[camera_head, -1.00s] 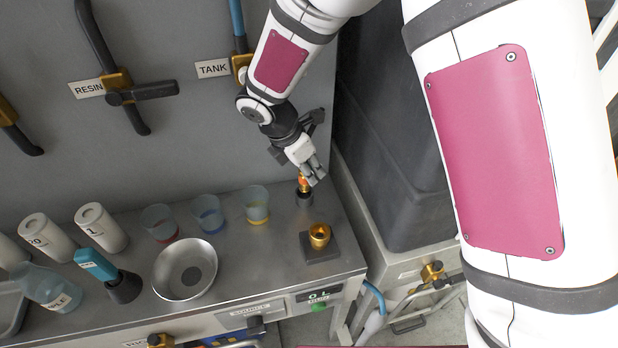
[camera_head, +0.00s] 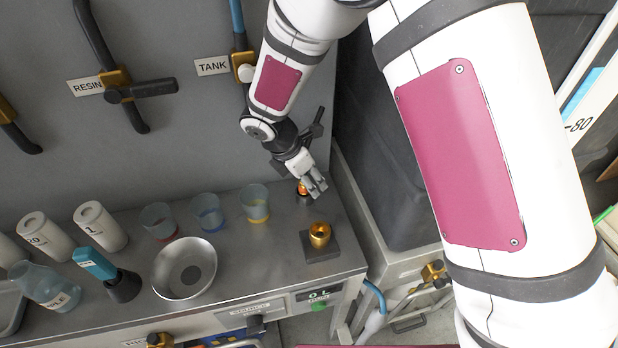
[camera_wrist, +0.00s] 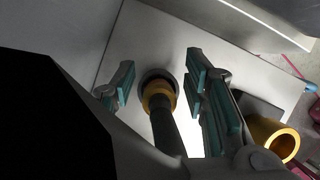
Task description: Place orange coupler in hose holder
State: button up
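The orange coupler (camera_head: 303,188) stands at the back right of the steel bench, partly hidden behind my fingers. In the wrist view the coupler (camera_wrist: 158,92) is a gold-orange ring on the end of a dark hose or stem. Its end is at a round dark holder (camera_wrist: 150,75); how deep it sits I cannot tell. My gripper (camera_wrist: 163,90) is open, with one teal-padded finger on each side of the coupler and a visible gap to both. In the head view my gripper (camera_head: 317,188) is low over the bench beside the coupler.
A gold cup-like fitting (camera_head: 319,235) on a dark square base stands just in front; it also shows in the wrist view (camera_wrist: 274,138). Three small cups (camera_head: 207,212) and a metal bowl (camera_head: 184,268) are to the left. A dark bin (camera_head: 385,150) stands at right.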

jog(key=v, duration=1.2)
jog(key=shift+r+p, duration=0.15)
jog(key=shift+p, duration=0.25)
jog(key=shift+a, duration=0.15)
